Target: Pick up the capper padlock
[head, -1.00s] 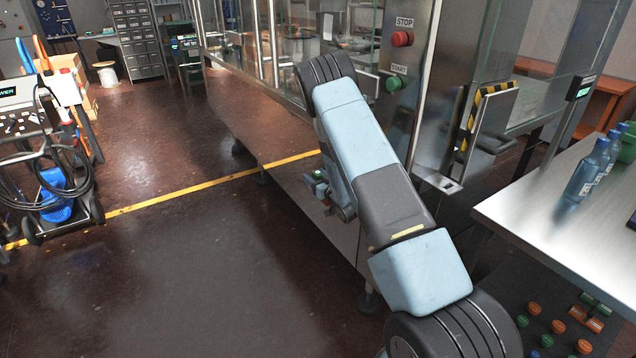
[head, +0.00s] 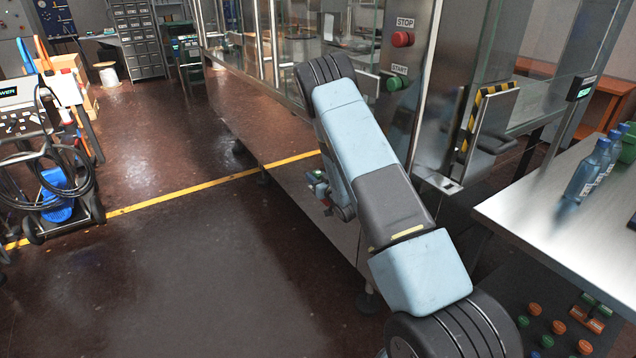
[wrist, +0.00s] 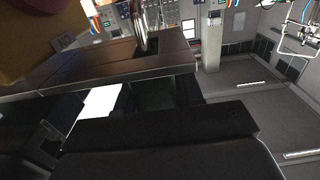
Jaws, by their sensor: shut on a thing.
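My gripper (head: 318,188) is partly hidden behind my arm in the head view, low in front of the machine's steel side, with small green and red bits showing around it. In the wrist view a dark part of my gripper fills the bottom. A blurred yellow and red block (wrist: 35,35), very close to the camera, fills the top left corner; it looks like the capper padlock. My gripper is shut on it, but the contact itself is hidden. No padlock can be made out clearly in the head view.
The steel machine (head: 285,200) stands right beside my arm. A steel table (head: 560,225) with blue bottles (head: 588,168) is at the right. A cart with hoses (head: 50,150) stands at the left. The dark floor between is clear, crossed by a yellow line (head: 200,187).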

